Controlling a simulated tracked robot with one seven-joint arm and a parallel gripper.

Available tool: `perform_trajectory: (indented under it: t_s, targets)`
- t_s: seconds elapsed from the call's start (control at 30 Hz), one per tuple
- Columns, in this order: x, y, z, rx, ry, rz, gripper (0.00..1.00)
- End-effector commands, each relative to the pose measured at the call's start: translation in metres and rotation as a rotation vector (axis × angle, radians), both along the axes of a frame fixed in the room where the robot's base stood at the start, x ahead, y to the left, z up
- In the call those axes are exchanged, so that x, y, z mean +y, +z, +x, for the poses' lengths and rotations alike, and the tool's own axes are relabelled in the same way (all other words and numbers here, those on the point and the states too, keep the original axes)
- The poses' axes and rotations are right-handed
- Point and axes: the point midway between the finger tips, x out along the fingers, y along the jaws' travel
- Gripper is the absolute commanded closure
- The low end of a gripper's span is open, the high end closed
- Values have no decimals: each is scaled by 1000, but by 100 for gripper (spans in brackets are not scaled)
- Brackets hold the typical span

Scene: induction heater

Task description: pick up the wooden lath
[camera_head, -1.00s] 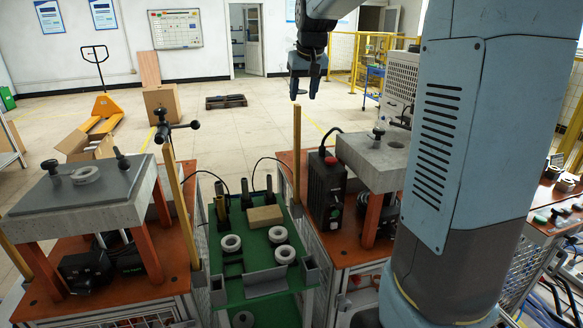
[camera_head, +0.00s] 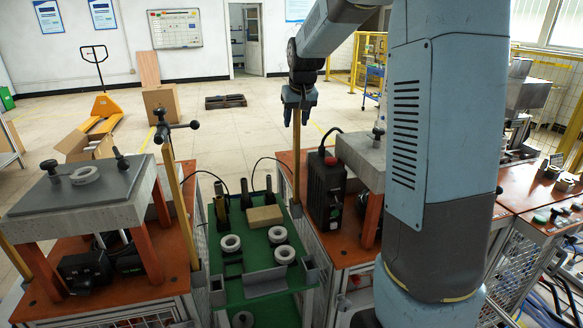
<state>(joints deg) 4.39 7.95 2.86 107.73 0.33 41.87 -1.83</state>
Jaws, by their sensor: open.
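A thin wooden lath (camera_head: 296,160) stands upright at the right side of the green tray, beside the right-hand workbench. My gripper (camera_head: 298,118) points down over the lath's top end. Its two fingers are apart and show on either side of the lath in this view. The top of the lath is hidden by my gripper. I cannot tell whether a finger touches it. A second upright wooden lath (camera_head: 178,200) stands at the left side of the green tray.
The green tray (camera_head: 232,290) holds several grey rings, dark cylinders and a wooden block (camera_head: 264,216). A black box (camera_head: 326,190) stands close to the right of the lath. A grey slab (camera_head: 85,190) on orange legs stands at left. The floor behind is largely open.

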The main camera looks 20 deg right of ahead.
Motion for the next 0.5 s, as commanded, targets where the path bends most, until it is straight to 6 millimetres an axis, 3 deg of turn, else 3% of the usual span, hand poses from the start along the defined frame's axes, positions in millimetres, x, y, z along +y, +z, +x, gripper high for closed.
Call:
perform_trajectory:
  t_s: [0.2, 0.5]
  targets:
    - [0, -1, 0, -1, 0, 0, 54]
    - [0, 0, 0, -1, 1, 0, 83]
